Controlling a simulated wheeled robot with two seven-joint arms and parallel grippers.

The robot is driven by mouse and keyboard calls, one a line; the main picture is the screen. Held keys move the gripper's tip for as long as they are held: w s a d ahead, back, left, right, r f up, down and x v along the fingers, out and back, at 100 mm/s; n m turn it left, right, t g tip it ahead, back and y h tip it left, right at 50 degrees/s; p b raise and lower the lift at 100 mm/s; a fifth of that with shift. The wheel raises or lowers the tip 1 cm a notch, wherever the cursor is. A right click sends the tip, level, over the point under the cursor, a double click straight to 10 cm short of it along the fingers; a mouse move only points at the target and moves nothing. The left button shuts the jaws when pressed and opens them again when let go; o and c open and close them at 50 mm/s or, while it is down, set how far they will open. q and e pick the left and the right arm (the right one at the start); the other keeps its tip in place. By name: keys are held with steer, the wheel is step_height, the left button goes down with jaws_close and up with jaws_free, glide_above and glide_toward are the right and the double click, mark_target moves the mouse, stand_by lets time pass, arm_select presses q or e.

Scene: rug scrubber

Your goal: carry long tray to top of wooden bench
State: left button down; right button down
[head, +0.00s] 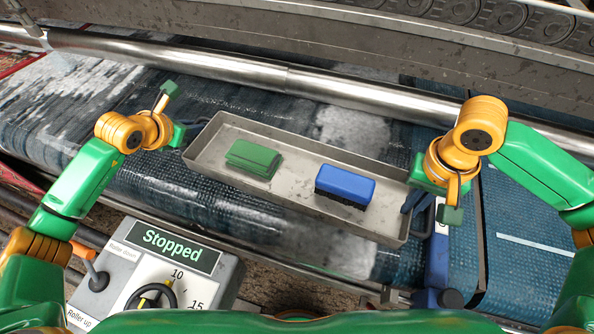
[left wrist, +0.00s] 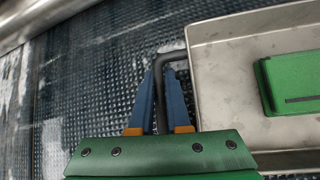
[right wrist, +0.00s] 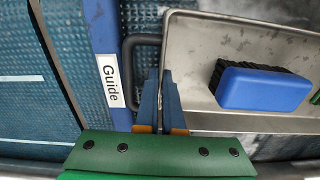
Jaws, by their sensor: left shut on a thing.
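The long tray (head: 300,206) is a shallow grey metal tray lying over the wet blue rug, slanting down to the right in the head view. It holds a green block-shaped brush (head: 253,158) and a blue brush (head: 345,184) with dark bristles. My left gripper (left wrist: 160,68) is shut on the dark handle (left wrist: 163,110) at the tray's left end. My right gripper (right wrist: 161,72) is at the tray's right end, beside the dark handle (right wrist: 130,75). Its fingertips are close together, and I cannot tell whether they grip anything. I cannot identify a wooden bench in view.
A control box (head: 150,265) reading "Stopped" stands at front left. A shiny metal roller (head: 250,70) runs behind the tray. A blue guide post (right wrist: 103,60) labelled "Guide" stands close to the right handle. Patterned rug lies on both sides.

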arm_select(q)
steer(key=shift+r, duration=0.15)
stand_by(0.5)
